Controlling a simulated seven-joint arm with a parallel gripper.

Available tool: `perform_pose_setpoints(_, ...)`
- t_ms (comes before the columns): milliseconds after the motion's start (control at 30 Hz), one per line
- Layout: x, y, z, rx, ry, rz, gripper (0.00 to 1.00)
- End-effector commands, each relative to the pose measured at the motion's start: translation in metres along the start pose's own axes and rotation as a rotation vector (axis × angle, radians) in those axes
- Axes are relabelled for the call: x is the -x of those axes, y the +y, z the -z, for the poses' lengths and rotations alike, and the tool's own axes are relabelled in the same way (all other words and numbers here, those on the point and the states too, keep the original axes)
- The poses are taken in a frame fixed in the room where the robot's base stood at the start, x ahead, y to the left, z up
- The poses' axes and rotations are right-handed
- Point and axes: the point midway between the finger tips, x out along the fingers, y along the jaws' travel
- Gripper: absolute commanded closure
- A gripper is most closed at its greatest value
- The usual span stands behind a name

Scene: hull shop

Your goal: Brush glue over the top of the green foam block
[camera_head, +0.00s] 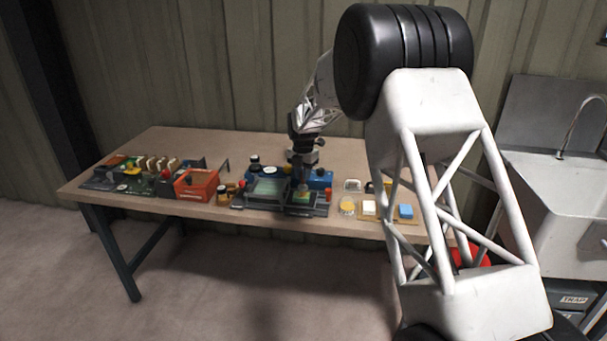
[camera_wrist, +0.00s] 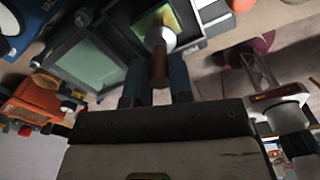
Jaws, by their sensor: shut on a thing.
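My gripper (camera_head: 302,172) is low over the right part of a dark fixture on the workbench. In the wrist view, its two fingers (camera_wrist: 158,68) are shut on a brush (camera_wrist: 160,40) with a brown handle and a pale lower part. The brush end is at the green foam block (camera_wrist: 148,20), which is partly covered by it; I cannot tell whether the bristles touch. The block also shows as a small green patch in the head view (camera_head: 302,195), right under my gripper. No glue can be told on its top.
On the workbench (camera_head: 190,145), left of my gripper, are a grey-green panel (camera_head: 268,190), an orange-red box (camera_head: 196,184) and a dark board with small parts (camera_head: 125,176). A sink (camera_head: 565,185) stands far right.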

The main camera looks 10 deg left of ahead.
Motion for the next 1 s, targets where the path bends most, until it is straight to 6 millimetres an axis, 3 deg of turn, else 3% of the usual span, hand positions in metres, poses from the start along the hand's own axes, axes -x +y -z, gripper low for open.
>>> perform_pose_setpoints(1000, -0.001, 0.015, 0.006, 0.001, 0.001, 0.001, 1.00)
